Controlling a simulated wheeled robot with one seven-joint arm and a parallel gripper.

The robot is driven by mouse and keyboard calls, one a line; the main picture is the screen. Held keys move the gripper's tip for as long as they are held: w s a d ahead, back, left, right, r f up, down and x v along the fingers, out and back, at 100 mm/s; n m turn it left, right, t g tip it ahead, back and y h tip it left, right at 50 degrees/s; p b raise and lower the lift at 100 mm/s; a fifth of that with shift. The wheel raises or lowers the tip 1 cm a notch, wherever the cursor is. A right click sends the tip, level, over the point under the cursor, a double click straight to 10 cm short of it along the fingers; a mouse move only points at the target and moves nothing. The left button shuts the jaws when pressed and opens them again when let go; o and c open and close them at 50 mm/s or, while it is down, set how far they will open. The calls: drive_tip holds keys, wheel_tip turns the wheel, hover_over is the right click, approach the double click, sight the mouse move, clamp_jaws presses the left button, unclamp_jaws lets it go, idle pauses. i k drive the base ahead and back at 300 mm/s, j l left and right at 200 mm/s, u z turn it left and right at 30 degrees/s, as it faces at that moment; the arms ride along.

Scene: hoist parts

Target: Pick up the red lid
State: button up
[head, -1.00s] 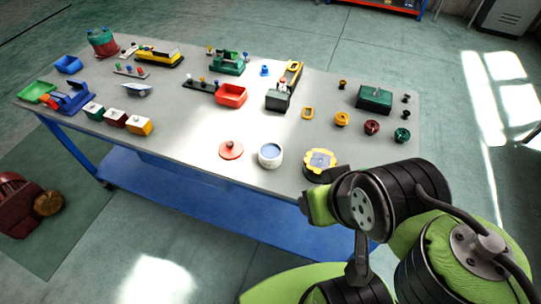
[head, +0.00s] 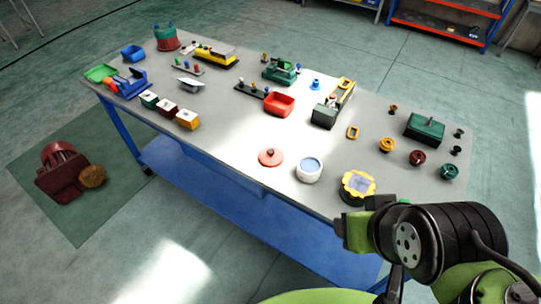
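The red lid (head: 271,157) is a flat round disc with a small dark knob on top. My gripper is not clearly visible. My green and black arm fills the lower right, beyond the table's front edge and to the right of the lid. Nothing covers the lid.
A yellow scalloped part (head: 357,187) stands right of the pot, close to my arm. A red open box (head: 279,104) lies behind the lid. Colored blocks (head: 187,119) stand to the left. The tabletop around the lid's left side is clear.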

sight(269, 157)
drive_tip(key=i+j, duration=0.2)
drive_tip(key=j, duration=0.2)
drive_tip(key=i+j, duration=0.2)
drive_tip(key=j, duration=0.15)
drive_tip(key=i+j, duration=0.15)
drive_tip(key=j, duration=0.25)
drive_tip(key=i+j+z, duration=0.1)
drive_tip(key=j, duration=0.3)
drive_tip(key=i+j, duration=0.45)
drive_tip(key=j, duration=0.3)
